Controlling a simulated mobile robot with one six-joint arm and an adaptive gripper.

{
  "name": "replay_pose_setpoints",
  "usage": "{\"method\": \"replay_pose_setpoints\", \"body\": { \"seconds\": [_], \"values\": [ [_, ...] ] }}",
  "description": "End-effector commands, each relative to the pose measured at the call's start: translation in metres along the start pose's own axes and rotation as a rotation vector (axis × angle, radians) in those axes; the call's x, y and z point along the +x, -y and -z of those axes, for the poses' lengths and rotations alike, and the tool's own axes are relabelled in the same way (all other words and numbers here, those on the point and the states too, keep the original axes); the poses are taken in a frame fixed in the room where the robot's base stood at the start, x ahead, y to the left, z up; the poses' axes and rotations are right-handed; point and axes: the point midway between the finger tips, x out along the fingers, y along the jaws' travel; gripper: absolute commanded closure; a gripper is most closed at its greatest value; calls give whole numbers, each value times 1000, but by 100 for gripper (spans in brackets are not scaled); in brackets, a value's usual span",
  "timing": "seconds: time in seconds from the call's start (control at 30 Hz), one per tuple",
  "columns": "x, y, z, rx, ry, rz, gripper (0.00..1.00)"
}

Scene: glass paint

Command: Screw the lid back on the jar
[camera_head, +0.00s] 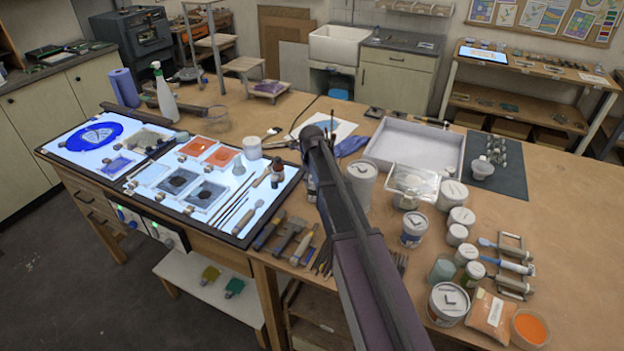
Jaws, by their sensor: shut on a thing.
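My arm rises from the bottom edge to the middle of the bench and hides what lies behind and below its far end. I cannot make out my gripper's fingers or anything between them. A large white jar (362,174) stands just right of the arm, partly covered by it. Several lidded jars stand to the right, including one with a blue label (413,229) and a larger one at the front (449,303). A tub of orange material (530,328) stands open at the front right. I cannot tell which jar or lid is the task's.
A lit panel (228,223) with glass tiles, brushes and a white pot (252,147) lies to the left. Hand tools (286,238) lie left of my arm. A pale tray (415,138) is behind right. A spray bottle (164,92) stands at the back left.

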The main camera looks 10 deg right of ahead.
Motion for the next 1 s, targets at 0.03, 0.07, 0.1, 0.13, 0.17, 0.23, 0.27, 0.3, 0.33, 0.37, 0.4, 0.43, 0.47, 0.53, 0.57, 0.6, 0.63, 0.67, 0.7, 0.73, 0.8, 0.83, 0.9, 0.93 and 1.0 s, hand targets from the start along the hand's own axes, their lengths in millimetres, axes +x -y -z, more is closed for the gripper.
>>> {"method": "replay_pose_setpoints", "body": {
  "seconds": [0.03,0.07,0.1,0.13,0.17,0.23,0.27,0.3,0.33,0.37,0.4,0.43,0.47,0.53,0.57,0.6,0.63,0.67,0.7,0.73,0.8,0.83,0.9,0.93,1.0],
  "values": [
    [1,0,-1,32,-6,4,73],
    [1,0,-1,54,-9,7,73],
    [1,0,-2,83,-13,10,73],
    [1,0,-2,103,-15,12,73],
    [1,0,-2,121,-18,13,73],
    [1,0,-3,157,-22,16,73],
    [1,-1,-3,168,-23,17,73],
    [1,-1,-3,179,-25,19,73],
    [1,-1,-3,185,-26,19,73],
    [1,-1,-3,189,-26,20,73],
    [1,-1,-3,191,-26,20,73],
    [1,-1,-3,191,-26,20,73],
    [1,-1,-3,191,-26,20,73],
    [1,-1,-3,190,-26,19,73],
    [1,-1,-3,189,-26,19,73],
    [1,-1,-3,189,-26,19,29],
    [1,-1,-3,189,-26,19,20],
    [1,-1,-3,189,-26,19,11],
    [1,-1,-3,189,-26,19,0],
    [1,-1,-3,188,-26,19,0],
    [1,-1,-3,188,-26,19,0],
    [1,-1,-3,188,-26,19,0],
    [1,-1,-3,188,-26,19,0],
    [1,-1,-3,188,-26,19,0],
    [1,-1,-3,188,-25,19,0]
  ]
}}
